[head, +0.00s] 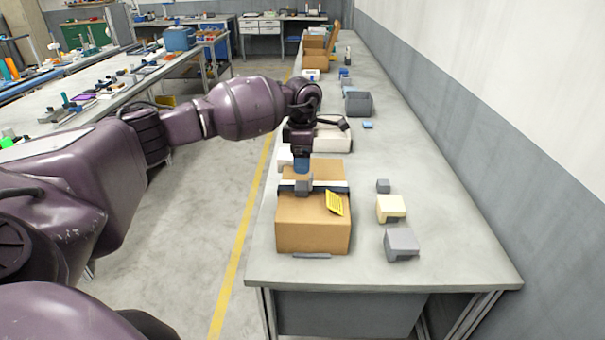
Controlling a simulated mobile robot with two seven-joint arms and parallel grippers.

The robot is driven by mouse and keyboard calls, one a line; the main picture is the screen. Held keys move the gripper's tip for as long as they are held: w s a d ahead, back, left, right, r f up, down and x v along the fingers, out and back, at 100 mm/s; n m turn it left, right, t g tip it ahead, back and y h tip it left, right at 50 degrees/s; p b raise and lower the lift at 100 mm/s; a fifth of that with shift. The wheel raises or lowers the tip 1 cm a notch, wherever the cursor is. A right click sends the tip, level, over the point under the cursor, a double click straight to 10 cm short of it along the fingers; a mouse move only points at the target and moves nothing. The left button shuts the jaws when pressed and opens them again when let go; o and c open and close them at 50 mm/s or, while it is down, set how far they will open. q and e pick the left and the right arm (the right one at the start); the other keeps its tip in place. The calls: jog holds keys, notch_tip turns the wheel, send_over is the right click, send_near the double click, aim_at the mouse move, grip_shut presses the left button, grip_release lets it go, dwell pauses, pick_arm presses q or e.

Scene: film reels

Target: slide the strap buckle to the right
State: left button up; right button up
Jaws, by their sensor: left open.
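A cardboard box (312,225) stands on the grey workbench with a dark strap (328,188) running across its top. A small grey block, which looks like the strap buckle (304,184), sits on the strap left of the box's middle. A yellow tag (335,203) lies at the top's right front edge. My left gripper (302,164) is open and points down just behind the buckle. It looks empty; I cannot tell if it touches the buckle. My right gripper is not in view.
Right of the box are a small dark grey block (383,186), a cream block (391,208) and a grey block (402,244). A white box (333,140) is behind the gripper. A grey bin (358,103) stands farther back. The wall bounds the bench's right side.

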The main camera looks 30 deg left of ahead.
pick_arm(q)
jog(key=shift+r, duration=1.25)
